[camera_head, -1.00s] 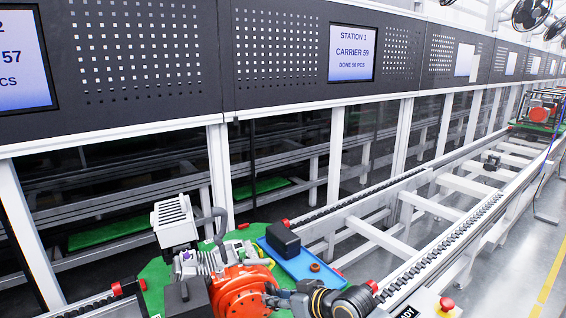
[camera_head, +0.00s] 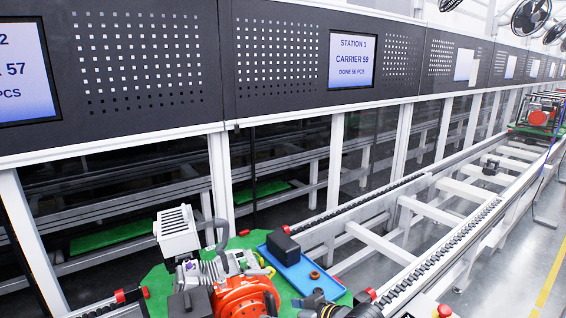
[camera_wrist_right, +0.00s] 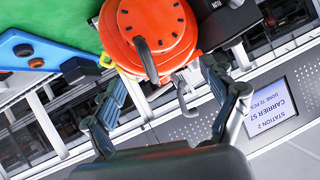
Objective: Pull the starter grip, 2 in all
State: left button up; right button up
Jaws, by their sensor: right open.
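The engine with the round orange starter housing (camera_head: 240,297) sits on a green carrier plate (camera_head: 160,285) at the bottom of the head view. The housing (camera_wrist_right: 160,22) also fills the upper middle of the wrist view. A dark, elongated, curved piece that looks like the starter grip (camera_wrist_right: 147,60) lies against the housing. My right gripper (camera_wrist_right: 150,78) is open, its fingers spread to either side of the housing's lower part, with nothing clasped between them. In the head view, only part of my right arm shows at the bottom edge. My left gripper is not in view.
A blue tray (camera_head: 320,290) with a black block (camera_head: 283,247) and a small brown ring (camera_head: 314,275) sits beside the engine. A red button (camera_head: 444,310) is at lower right. The conveyor rails (camera_head: 440,255) run to another carrier (camera_head: 535,120) far off. Framed panels stand behind.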

jog(key=s+r+p, duration=0.1)
jog(key=s+d+r+p, duration=0.1)
jog(key=p, duration=0.1)
jog(key=s+d+r+p, duration=0.1)
jog(key=s, duration=0.1)
jog(key=shift+s+d+p, duration=0.1)
jog(key=shift+d+p, duration=0.15)
jog(key=shift+p, duration=0.1)
dwell(0.5)
